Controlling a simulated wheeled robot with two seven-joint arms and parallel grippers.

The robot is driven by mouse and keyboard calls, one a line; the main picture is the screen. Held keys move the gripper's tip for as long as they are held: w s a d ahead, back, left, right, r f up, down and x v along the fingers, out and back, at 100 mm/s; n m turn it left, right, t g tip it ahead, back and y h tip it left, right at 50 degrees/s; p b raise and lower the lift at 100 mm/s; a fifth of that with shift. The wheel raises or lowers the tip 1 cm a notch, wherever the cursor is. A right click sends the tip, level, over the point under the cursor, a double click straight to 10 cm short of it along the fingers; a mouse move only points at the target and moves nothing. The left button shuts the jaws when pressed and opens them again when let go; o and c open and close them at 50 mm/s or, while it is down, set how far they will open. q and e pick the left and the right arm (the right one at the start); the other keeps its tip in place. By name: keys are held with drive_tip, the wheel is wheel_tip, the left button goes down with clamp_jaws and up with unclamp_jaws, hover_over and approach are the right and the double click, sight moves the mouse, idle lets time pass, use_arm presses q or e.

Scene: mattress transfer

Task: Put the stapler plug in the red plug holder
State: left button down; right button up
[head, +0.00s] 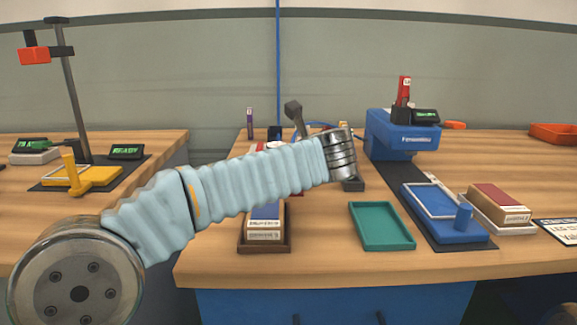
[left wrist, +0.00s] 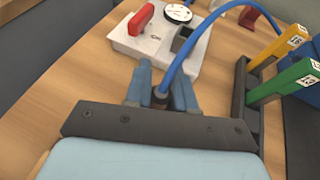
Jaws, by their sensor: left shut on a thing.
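My left gripper (left wrist: 159,92) is shut on a dark plug (left wrist: 160,98) with a thick blue cable (left wrist: 186,50); the cable bends away to the upper right. The plug's tip is hidden between the blue fingers. Beyond it lies a white box (left wrist: 160,48) with a red block (left wrist: 141,19), a round dial and a dark grey part. Another small red piece (left wrist: 248,16) is at the upper right; I cannot tell which red part is the plug holder. In the head view my left arm reaches to the table's middle and hides the gripper. My right gripper is out of view.
A dark rack (left wrist: 240,95) with yellow and green tagged handles stands close right of the gripper. A blue machine (head: 400,140), a green tray (head: 381,226) and a blue fixture (head: 446,226) are on the table's right half. Bare wood shows left of the gripper.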

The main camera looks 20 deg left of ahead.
use_arm(q)
drive_tip(key=shift+f, duration=0.25)
drive_tip(key=c, duration=0.9)
unclamp_jaws()
drive_tip(key=shift+c, duration=0.2)
drive_tip(key=shift+s+d+r, duration=0.15)
drive_tip(key=shift+r, duration=0.1)
drive_tip(key=p+v, duration=0.1)
drive_tip(key=v, duration=1)
drive_tip(key=shift+s+d, duration=0.15)
drive_tip(key=shift+s, duration=0.1)
